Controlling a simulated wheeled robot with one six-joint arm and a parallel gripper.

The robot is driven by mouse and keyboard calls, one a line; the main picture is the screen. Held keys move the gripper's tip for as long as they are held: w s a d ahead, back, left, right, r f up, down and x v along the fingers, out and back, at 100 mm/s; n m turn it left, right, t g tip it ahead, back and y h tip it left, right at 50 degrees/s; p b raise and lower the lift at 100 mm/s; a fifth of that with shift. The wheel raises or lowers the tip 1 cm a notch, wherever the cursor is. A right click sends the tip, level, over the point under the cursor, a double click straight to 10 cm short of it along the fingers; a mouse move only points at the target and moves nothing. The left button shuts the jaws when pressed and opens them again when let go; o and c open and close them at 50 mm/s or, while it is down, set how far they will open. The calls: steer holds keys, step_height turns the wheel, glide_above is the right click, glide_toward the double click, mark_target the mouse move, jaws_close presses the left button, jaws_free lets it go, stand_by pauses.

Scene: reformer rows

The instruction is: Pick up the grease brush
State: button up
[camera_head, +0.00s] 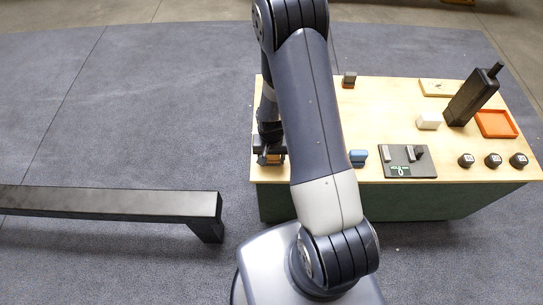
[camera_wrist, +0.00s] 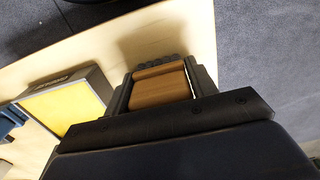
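A wooden brown block with a dark scalloped edge (camera_wrist: 160,85), which looks like the grease brush, lies between my gripper's fingers in the wrist view. My gripper (camera_wrist: 161,88) is around it, one dark finger on each side. A thin bright gap shows between the block and the right finger; the left finger is close beside it. In the head view my gripper (camera_head: 270,150) is low at the table's left end, with a bit of brown (camera_head: 270,160) under it. The block's underside is hidden, so contact with the table cannot be told.
A grey block with a yellow top (camera_wrist: 62,105) sits left of the gripper. The wooden table (camera_head: 385,110) bears a blue item (camera_head: 357,157), a dark board (camera_head: 408,170), a white block (camera_head: 429,121), a tall dark canister (camera_head: 470,98), an orange tray (camera_head: 497,124) and several black knobs.

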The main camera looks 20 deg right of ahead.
steer(key=c, duration=0.5)
steer(key=shift+r, duration=0.1)
steer(key=shift+c, duration=0.2)
step_height(320, 180, up, 10)
steer(key=shift+f, duration=0.1)
stand_by(0.3)
steer(key=o, duration=0.4)
steer(key=shift+c, duration=1.4)
